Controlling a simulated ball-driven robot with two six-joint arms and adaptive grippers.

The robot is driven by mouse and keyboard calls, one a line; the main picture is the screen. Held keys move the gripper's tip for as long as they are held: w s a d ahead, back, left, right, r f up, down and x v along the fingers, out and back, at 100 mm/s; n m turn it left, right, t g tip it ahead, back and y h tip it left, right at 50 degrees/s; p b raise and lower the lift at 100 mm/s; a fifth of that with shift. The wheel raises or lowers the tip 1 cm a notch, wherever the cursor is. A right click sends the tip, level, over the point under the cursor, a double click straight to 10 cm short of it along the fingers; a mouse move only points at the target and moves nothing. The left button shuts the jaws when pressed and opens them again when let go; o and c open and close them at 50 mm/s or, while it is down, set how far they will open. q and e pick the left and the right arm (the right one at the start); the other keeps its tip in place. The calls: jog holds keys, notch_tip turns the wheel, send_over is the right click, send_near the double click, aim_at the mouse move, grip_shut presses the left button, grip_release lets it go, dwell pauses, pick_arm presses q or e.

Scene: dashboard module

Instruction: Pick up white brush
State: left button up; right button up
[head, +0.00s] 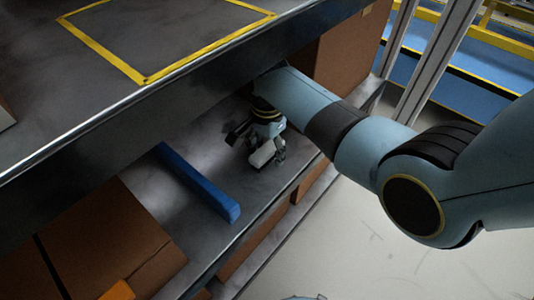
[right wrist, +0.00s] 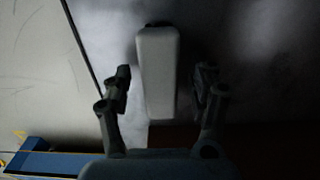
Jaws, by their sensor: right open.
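The white brush (head: 262,154) lies on the lower metal shelf (head: 215,160), under the upper shelf. In the right wrist view the white brush (right wrist: 157,72) is a pale block with a dark far end. My right gripper (head: 265,147) reaches in under the upper shelf and is right at the brush. In the right wrist view the fingers of my right gripper (right wrist: 161,90) are spread, one on each side of the brush, with a gap on both sides. My left gripper is not in view.
A long blue bar (head: 200,183) lies on the lower shelf to the left of the brush. The upper shelf (head: 160,100), with a yellow taped outline, overhangs my right arm. Cardboard boxes (head: 110,240) stand at the lower left, and another box (head: 335,58) behind my arm.

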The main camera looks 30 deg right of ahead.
aim_at(267, 148)
jog(key=shift+c, duration=0.3)
grip_shut()
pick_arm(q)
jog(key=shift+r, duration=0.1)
pick_arm(e)
jog(key=shift+r, duration=0.15)
